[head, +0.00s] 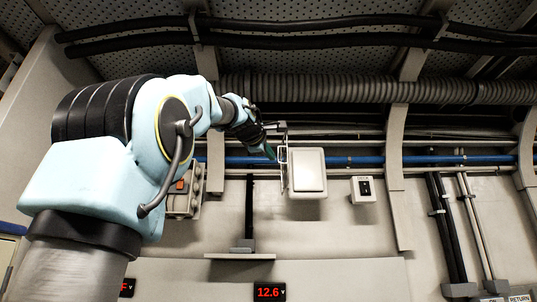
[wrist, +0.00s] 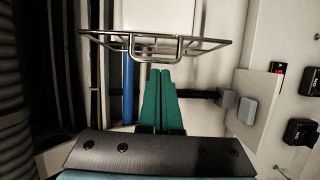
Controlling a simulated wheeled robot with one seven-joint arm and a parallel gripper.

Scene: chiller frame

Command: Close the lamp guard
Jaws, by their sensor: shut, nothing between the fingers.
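The lamp guard (head: 283,170) is a thin metal wire frame at the left side of the white box-shaped lamp (head: 307,172). It shows nearly edge-on in the head view and seems to stand out from the lamp, swung open. In the wrist view the guard (wrist: 105,38) spans the upper middle, with a small wire loop at its centre and the white lamp (wrist: 155,14) beyond. My gripper (head: 270,153) is just left of the guard. Its green fingers (wrist: 160,72) are shut and empty, with their tips just below the loop; I cannot tell whether they touch it.
A blue pipe (head: 350,161) runs along the wall behind the lamp. A small switch box (head: 364,190) is to the lamp's right. A grey box with a red-orange part (head: 182,190) is left, partly behind my arm. A shelf (head: 240,257) and red display (head: 269,292) are below.

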